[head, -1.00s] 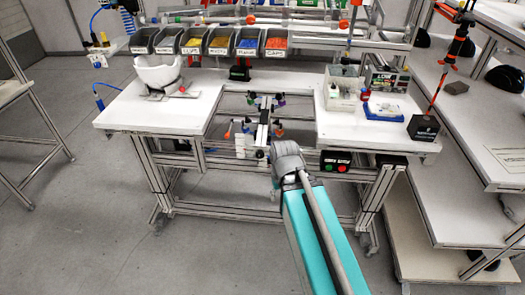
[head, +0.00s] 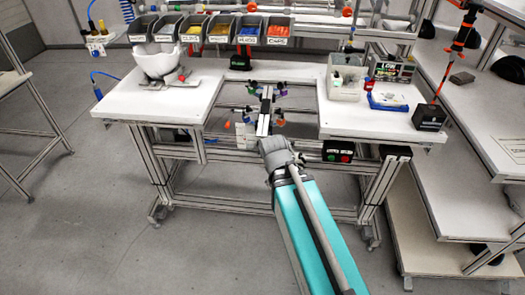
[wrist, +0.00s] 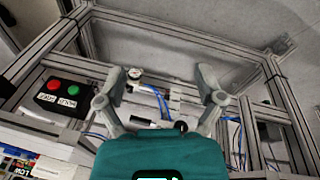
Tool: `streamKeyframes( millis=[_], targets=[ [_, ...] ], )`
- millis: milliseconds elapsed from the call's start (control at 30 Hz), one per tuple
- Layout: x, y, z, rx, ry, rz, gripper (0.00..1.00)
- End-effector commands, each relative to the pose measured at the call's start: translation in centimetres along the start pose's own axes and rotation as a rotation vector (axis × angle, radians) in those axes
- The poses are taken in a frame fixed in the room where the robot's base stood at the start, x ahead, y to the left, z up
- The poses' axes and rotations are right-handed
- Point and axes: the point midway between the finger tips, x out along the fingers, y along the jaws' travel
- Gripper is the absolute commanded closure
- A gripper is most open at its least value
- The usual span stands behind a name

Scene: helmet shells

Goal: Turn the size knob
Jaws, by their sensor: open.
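A white helmet shell (head: 157,60) sits at the left end of the workbench (head: 125,105) in the head view, on a low grey support with a reddish part (head: 182,76). It is too small to tell whether that part is the size knob. The shell and knob are not in the wrist view.
A frame with coloured knobs (head: 265,112) stands in the bench gap beyond my arm's end. A button box (head: 338,152) hangs right of it and shows in the wrist view (wrist: 62,97). Parts bins (head: 220,30) line the back. The floor left of my arm is clear.

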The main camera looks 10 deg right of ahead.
Motion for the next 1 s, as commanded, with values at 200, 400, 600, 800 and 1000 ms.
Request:
streamKeyframes(
  millis=[200,400,600,800,1000],
  targets=[
    [4.3,0.5,-2.5,0.057,0.152,0.193,0.13],
    [6.3,0.6,-5.1,0.091,0.333,0.355,0.13],
    [7.3,-0.2,-7.8,0.1,0.536,0.484,0.13],
    [7.8,-2.0,-10.1,0.081,0.751,0.578,0.13],
    [7.8,-5.0,-12.1,0.033,0.968,0.637,0.13]
  ],
)
